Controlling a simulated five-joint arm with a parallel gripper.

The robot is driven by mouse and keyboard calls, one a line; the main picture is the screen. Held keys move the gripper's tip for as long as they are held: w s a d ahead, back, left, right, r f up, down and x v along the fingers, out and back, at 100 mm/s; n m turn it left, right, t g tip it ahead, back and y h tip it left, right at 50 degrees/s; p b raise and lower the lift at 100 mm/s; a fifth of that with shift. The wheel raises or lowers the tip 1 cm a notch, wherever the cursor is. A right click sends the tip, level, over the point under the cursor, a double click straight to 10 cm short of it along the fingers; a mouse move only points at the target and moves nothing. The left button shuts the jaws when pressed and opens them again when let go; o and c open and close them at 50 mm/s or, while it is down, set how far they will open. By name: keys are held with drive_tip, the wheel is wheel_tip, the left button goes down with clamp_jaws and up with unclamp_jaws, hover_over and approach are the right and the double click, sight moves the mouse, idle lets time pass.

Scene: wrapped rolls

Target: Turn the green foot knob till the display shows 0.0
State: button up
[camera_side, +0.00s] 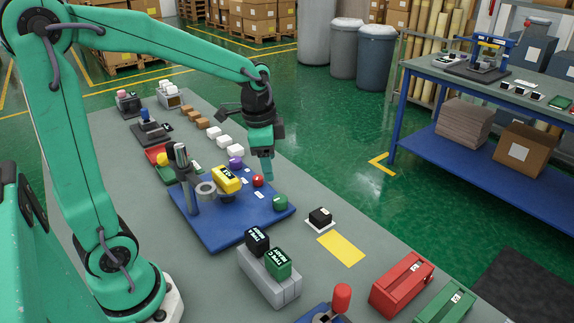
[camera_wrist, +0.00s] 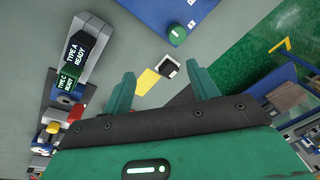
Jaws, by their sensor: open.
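The green foot knob (camera_side: 280,202) sits on the near right corner of the blue base plate (camera_side: 220,228). In the wrist view, the green knob (camera_wrist: 177,35) shows at the top with a white mark, beyond my fingertips. A yellow unit (camera_side: 226,179) stands on the plate; I cannot read any display figures on it. A red knob (camera_side: 258,181) and a purple knob (camera_side: 235,163) are on the same plate. My gripper (camera_side: 266,175) is open and empty, above the plate's right side, behind and apart from the green knob. Its two fingers (camera_wrist: 162,80) stand wide apart in the wrist view.
A black block (camera_side: 320,217) on a white pad and a yellow patch (camera_side: 341,248) lie right of the plate. Type-labelled blocks (camera_side: 268,257) stand on a grey holder in front. A red case (camera_side: 401,284) is at the near right. White boxes (camera_side: 229,145) line the back.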

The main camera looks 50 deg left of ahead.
sight(280, 198)
drive_tip(key=w+a+f+m, duration=0.1)
drive_tip(key=f, duration=0.1)
drive_tip(key=w+a+f+m+g, duration=0.1)
drive_tip(key=w+f, duration=0.1)
drive_tip(key=f, duration=0.1)
drive_tip(key=w+a+f+m, duration=0.1)
drive_tip(key=w+f, duration=0.1)
drive_tip(key=f, duration=0.1)
drive_tip(key=shift+w+a+f+m+g, duration=0.1)
drive_tip(key=shift+w+a+m+g, duration=0.1)
drive_tip(key=shift+m+g, duration=0.15)
drive_tip(key=shift+f, duration=0.1)
drive_tip(key=shift+f, duration=3.8)
drive_tip(key=shift+c, duration=0.2)
drive_tip(key=c, duration=0.9)
